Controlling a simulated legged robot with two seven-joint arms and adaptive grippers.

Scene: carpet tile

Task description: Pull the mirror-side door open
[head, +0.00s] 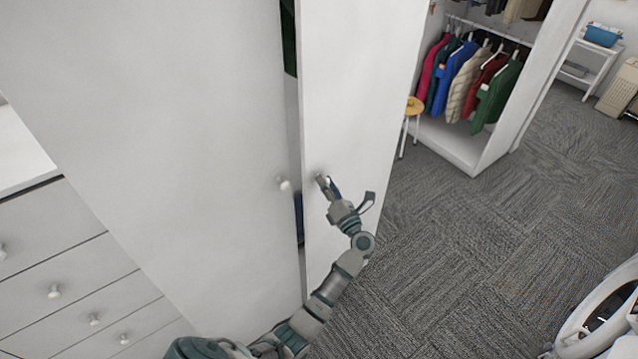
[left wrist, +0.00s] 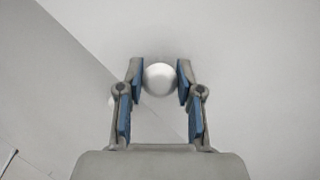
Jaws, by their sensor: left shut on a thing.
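A tall white wardrobe door (head: 352,90) stands a little ajar, with a dark gap along its left edge. My left gripper (head: 327,186) is at this door's face and is shut on its round white knob. In the left wrist view the knob (left wrist: 159,79) sits between the two blue finger pads of the gripper (left wrist: 160,88). The fingers hide most of the knob in the head view. I see no mirror face in either view. My right gripper is not in view.
The neighbouring white door (head: 180,120) has its own knob (head: 284,184). White drawers (head: 60,265) stand at the left. An open closet with hanging clothes (head: 470,80) and a stool (head: 413,106) are beyond. Grey carpet (head: 460,240) is clear to the right, except a white rounded object (head: 600,310).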

